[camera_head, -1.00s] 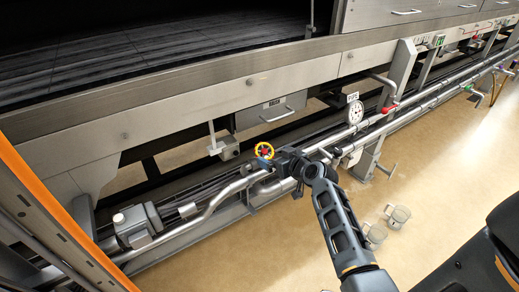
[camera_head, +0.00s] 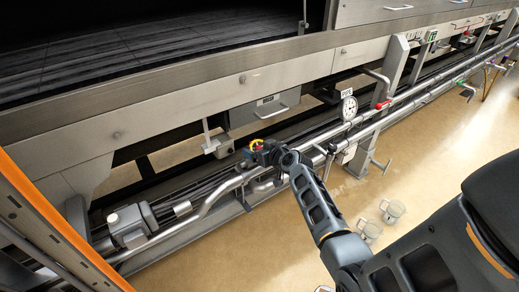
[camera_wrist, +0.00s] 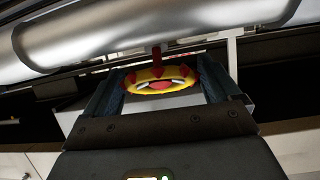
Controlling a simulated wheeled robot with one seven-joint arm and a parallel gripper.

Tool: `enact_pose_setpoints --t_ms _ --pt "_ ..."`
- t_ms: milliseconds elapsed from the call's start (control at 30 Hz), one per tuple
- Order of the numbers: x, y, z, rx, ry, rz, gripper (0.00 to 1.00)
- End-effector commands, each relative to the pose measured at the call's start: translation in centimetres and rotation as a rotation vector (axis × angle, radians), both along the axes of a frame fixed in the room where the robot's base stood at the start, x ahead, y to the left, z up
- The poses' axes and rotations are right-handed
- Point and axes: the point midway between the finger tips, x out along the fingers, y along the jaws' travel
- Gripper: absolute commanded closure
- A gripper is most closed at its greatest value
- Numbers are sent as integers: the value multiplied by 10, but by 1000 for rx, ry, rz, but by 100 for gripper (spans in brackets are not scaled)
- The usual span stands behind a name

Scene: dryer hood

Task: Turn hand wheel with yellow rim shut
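The hand wheel with the yellow rim (camera_head: 256,143) has red spokes and hub and sits on the pipework under the hood. In the wrist view the wheel (camera_wrist: 160,78) lies between my gripper's two fingers, with its red stem running up toward a large pipe. My gripper (camera_wrist: 162,84) is open, one finger to each side of the rim. I cannot tell whether the fingers touch it. In the head view my gripper (camera_head: 262,152) is at the wheel and hides its lower part.
Steel pipes (camera_head: 220,190) run beside and behind the wheel. A pressure gauge (camera_head: 349,108) and a red-handled valve (camera_head: 383,104) are to the right. Clear jugs (camera_head: 392,210) stand on the floor. The tan floor (camera_head: 270,245) in front is mostly free.

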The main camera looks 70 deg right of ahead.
Motion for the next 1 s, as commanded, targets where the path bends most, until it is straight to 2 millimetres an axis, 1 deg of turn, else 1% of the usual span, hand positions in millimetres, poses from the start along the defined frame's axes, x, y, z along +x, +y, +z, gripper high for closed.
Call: enact_pose_setpoints --t_ms 33,300,400,567,700,1000 --pt "0 0 0 0 0 0 15" --pt "0 0 0 0 0 0 41" --pt "0 0 0 0 0 0 49" --pt "1 1 2 14 -4 -23 49" --pt "1 2 5 44 -21 -87 49" --pt "0 1 1 79 -46 -166 49"
